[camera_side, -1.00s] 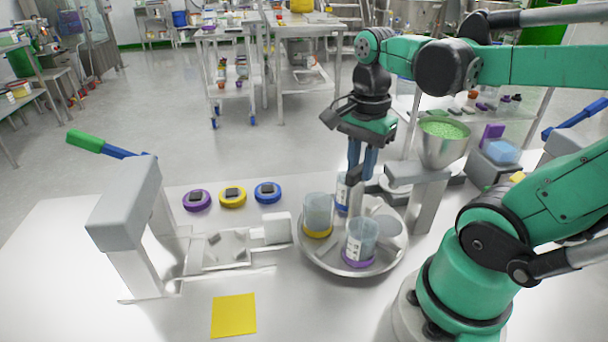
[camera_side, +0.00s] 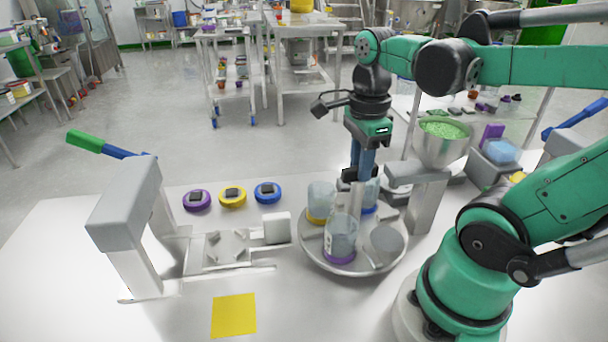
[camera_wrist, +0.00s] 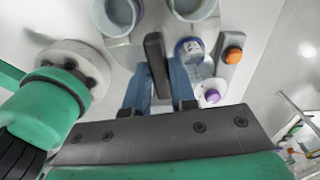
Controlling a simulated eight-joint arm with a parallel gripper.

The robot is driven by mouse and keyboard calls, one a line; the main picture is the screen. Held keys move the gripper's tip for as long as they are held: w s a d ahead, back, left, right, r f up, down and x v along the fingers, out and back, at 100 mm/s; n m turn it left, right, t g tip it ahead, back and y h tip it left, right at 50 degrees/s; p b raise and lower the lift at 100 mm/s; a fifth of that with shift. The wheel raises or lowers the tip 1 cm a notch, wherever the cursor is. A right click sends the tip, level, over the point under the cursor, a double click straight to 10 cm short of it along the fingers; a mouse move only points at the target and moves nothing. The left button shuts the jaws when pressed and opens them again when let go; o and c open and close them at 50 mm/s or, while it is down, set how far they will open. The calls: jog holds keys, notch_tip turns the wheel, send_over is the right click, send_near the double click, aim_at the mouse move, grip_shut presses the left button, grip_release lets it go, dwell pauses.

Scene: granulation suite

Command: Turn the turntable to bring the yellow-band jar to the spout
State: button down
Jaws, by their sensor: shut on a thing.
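The round metal turntable (camera_side: 345,266) stands at the middle of the table. The yellow-band jar (camera_side: 321,203) is at its left back, across from the spout block (camera_side: 408,174) under the hopper. The purple-band jar (camera_side: 341,240) is at the front, and the blue-band jar (camera_side: 371,194) is at the back right, partly hidden. A grey round thing (camera_side: 386,241) is at the right; I cannot tell what it is. My gripper (camera_side: 358,182) points down over the turntable, shut on its upright grey handle. In the wrist view, the dark handle (camera_wrist: 157,62) shows between the fingers.
The hopper (camera_side: 443,150) of green granules stands behind and right of the turntable. A grey press-like stand (camera_side: 125,217) with a green lever is at the left. Purple, yellow and blue discs (camera_side: 232,197) lie behind it. A yellow square (camera_side: 233,316) lies at the front.

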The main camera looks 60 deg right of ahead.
jog(key=shift+m, duration=6.5)
jog(key=c, duration=0.7)
grip_release()
jog(key=shift+r, duration=2.85)
